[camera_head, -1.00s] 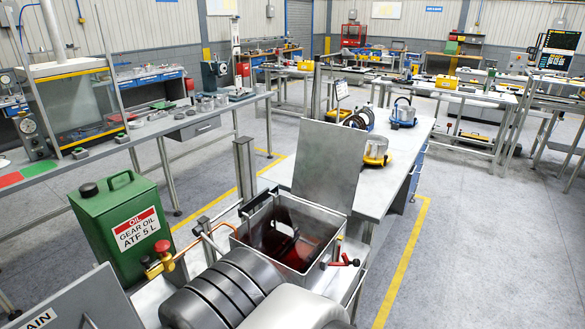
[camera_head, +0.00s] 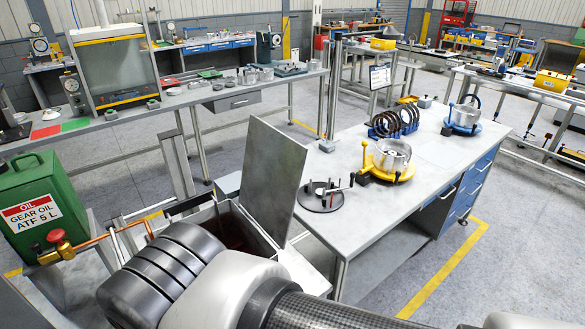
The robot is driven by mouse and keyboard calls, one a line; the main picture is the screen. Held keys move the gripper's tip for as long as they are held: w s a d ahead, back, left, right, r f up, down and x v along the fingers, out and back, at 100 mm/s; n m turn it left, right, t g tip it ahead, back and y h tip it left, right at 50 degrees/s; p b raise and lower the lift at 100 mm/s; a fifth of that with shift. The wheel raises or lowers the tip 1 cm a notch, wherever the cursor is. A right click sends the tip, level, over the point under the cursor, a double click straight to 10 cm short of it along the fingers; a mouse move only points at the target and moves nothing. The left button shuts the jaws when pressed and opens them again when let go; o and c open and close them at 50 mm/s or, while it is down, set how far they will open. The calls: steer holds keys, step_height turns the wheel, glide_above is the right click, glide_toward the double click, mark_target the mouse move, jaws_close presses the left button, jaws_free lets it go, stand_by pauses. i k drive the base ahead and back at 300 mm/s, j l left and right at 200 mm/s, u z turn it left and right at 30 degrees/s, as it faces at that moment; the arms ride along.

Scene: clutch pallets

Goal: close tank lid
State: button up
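The tank (camera_head: 247,228) is an open metal box in the lower middle of the head view, with dark reddish liquid inside. Its flat grey lid (camera_head: 270,172) stands raised and tilted at the tank's right side, so the tank is open. My dark, ribbed arm link covers the tank's front part. My gripper is not in the picture, so its fingers and their relation to the lid cannot be seen.
A green gear oil can (camera_head: 38,205) stands left of the tank, with a copper pipe and red-knobbed valve (camera_head: 57,238) beside it. A workbench (camera_head: 345,215) behind the lid carries a yellow-based fixture (camera_head: 390,160), black rings (camera_head: 394,121) and a round black stand (camera_head: 322,195).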

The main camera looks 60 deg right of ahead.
mark_target(272, 170)
steer(key=k+l, duration=0.25)
steer(key=l, duration=0.2)
steer(key=k+l, duration=0.25)
steer(key=l, duration=0.2)
steer(key=k+l, duration=0.25)
steer(key=l, duration=0.2)
steer(key=k+l+u, duration=0.1)
steer(key=k+l, duration=0.2)
steer(key=l, duration=0.15)
steer(key=k+l, duration=0.25)
steer(key=l, duration=0.2)
steer(key=i+l+z, duration=0.2)
steer(key=l+z, duration=0.15)
steer(key=l, duration=0.2)
steer(key=i+l+z, duration=0.1)
steer(key=i+z, duration=0.4)
